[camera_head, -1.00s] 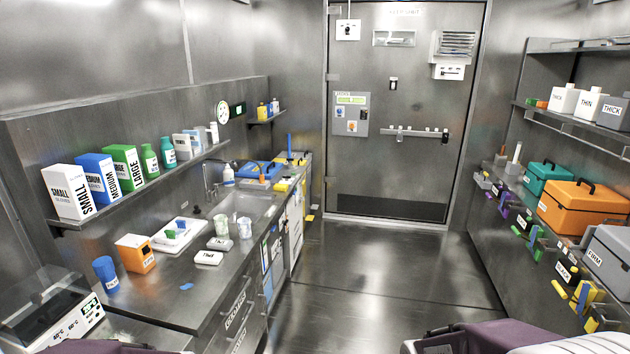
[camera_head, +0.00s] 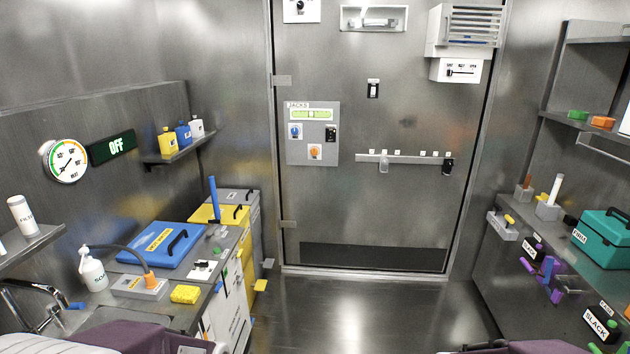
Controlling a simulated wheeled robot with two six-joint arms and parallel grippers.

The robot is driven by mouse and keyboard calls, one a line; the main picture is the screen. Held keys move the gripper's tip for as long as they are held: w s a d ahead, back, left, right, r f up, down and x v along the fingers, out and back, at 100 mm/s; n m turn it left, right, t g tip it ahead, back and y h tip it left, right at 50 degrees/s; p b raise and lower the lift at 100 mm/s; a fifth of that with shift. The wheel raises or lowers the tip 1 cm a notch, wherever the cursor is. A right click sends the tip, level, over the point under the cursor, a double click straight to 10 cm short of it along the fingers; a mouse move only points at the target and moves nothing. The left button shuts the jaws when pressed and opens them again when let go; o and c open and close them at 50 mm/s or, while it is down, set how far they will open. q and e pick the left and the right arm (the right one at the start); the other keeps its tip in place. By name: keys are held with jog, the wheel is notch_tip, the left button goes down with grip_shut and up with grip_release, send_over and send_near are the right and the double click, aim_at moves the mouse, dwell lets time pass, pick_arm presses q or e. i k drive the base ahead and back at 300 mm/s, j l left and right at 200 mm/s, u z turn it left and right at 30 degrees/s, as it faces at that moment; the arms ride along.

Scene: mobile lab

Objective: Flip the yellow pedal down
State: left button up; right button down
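The yellow pedal (camera_head: 260,286) sticks out low at the foot of the yellow bin (camera_head: 235,214), left of the middle of the head view. It is small, and its tilt is hard to tell. A grey pedal (camera_head: 268,263) shows just behind it, at the foot of the grey bin (camera_head: 241,196). Purple and white parts of my two arms show at the bottom edge. Neither gripper is in view, and both are away from the pedal as seen here.
The counter with a blue case (camera_head: 162,244), soap bottle (camera_head: 92,270) and yellow sponge (camera_head: 185,294) runs along the left. The floor (camera_head: 350,312) in the middle is clear up to the closed door (camera_head: 375,190). A bench with a teal box (camera_head: 604,238) stands right.

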aim_at(260, 285)
jog(key=i+l+u, duration=0.1)
jog(key=i+u, duration=0.3)
jog(key=i, duration=0.15)
jog(key=i+l+u, duration=0.4)
jog(key=i, duration=0.15)
jog(key=i+l+u, duration=0.75)
jog(key=i+l, duration=0.15)
jog(key=i+l+u, duration=0.3)
jog(key=l+u, duration=0.3)
jog(key=l, duration=0.2)
jog(key=i+l+u, duration=0.15)
jog(key=l+u, duration=0.15)
jog(key=l, duration=0.2)
jog(key=l+u, duration=0.35)
jog(key=l, duration=0.15)
jog(key=i, duration=0.05)
